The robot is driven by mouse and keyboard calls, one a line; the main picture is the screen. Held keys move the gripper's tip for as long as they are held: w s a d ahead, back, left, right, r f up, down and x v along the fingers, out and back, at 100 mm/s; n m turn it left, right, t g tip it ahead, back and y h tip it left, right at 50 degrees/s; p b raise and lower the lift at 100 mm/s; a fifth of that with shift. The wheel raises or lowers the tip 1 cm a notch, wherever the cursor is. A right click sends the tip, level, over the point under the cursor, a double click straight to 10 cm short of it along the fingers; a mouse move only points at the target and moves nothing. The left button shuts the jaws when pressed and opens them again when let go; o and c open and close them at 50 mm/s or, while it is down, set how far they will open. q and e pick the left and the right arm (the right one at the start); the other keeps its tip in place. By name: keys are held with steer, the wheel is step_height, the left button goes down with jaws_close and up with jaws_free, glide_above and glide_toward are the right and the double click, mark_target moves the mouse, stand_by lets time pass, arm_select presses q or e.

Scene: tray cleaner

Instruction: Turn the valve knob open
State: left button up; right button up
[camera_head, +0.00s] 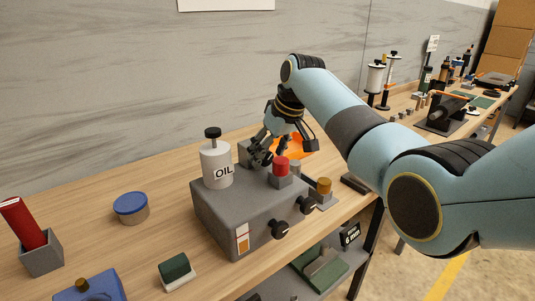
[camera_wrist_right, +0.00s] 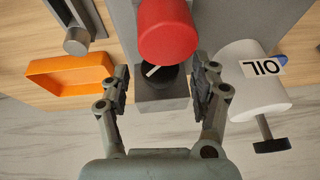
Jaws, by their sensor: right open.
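A grey machine box (camera_head: 235,213) stands on the bench with a white OIL bottle (camera_head: 215,165) on top. A red cylindrical cap (camera_head: 281,166) rises near its back right. My right gripper (camera_head: 270,152) is over the back of the box, behind the red cap. In the right wrist view the open fingers (camera_wrist_right: 161,88) stand either side of a black round knob (camera_wrist_right: 154,77) with a white pointer line, partly hidden by the red cap (camera_wrist_right: 167,30). No contact is visible. Two black knobs (camera_head: 279,229) (camera_head: 307,205) are on the front. My left gripper is out of view.
An orange tray (camera_head: 300,146) lies behind the box; it also shows in the wrist view (camera_wrist_right: 70,76). A blue-lidded tin (camera_head: 131,207), a red item in a grey holder (camera_head: 41,260) and a green-topped block (camera_head: 175,270) stand left and in front.

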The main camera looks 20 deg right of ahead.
steer(key=shift+w+a+f, duration=0.1)
steer(key=shift+w+f, duration=0.05)
steer(key=shift+f, duration=0.3)
steer(key=shift+c, duration=0.4)
steer(key=c, duration=1.1)
